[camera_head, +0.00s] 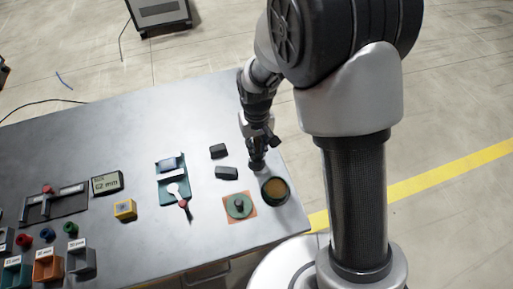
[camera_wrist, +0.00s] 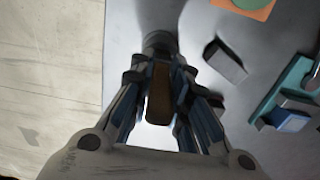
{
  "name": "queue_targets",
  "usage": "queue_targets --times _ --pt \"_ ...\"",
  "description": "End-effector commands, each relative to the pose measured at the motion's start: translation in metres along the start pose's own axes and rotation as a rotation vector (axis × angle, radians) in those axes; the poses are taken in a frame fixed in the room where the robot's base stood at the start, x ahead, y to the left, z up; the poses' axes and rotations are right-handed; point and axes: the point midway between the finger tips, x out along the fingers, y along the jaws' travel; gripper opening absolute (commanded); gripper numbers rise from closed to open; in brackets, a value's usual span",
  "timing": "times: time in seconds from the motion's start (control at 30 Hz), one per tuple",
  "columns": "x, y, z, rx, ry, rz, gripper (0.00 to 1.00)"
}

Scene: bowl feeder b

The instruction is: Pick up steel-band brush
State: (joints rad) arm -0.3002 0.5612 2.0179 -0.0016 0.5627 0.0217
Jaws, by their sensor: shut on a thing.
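My gripper (camera_head: 259,147) points down over the right end of the grey table. In the wrist view its fingers (camera_wrist: 158,95) are shut on a brown, handle-like piece (camera_wrist: 159,95), which fits the steel-band brush. A dark round part (camera_wrist: 158,42) shows beyond the fingertips, and a dark shape (camera_head: 257,163) shows below them in the head view. I cannot make out a steel band, and the fingers hide part of the piece. I cannot tell whether it touches the table.
A dark round bowl with brown contents (camera_head: 274,190) stands close in front of my gripper. An orange square with a green disc (camera_head: 239,206) lies beside it. Two dark blocks (camera_head: 219,151) (camera_head: 227,173) and a teal tray (camera_head: 172,190) are to the left. The table's right edge is near.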

Motion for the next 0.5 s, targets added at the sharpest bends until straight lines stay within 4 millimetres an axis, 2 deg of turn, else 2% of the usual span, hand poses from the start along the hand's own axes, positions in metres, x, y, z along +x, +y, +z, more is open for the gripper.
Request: queue_targets --times 0.27,0.5 --pt "-0.062 0.0 -0.001 0.0 0.006 0.0 0.0" --pt "-0.128 0.0 -0.001 0.0 0.005 -0.001 0.0"
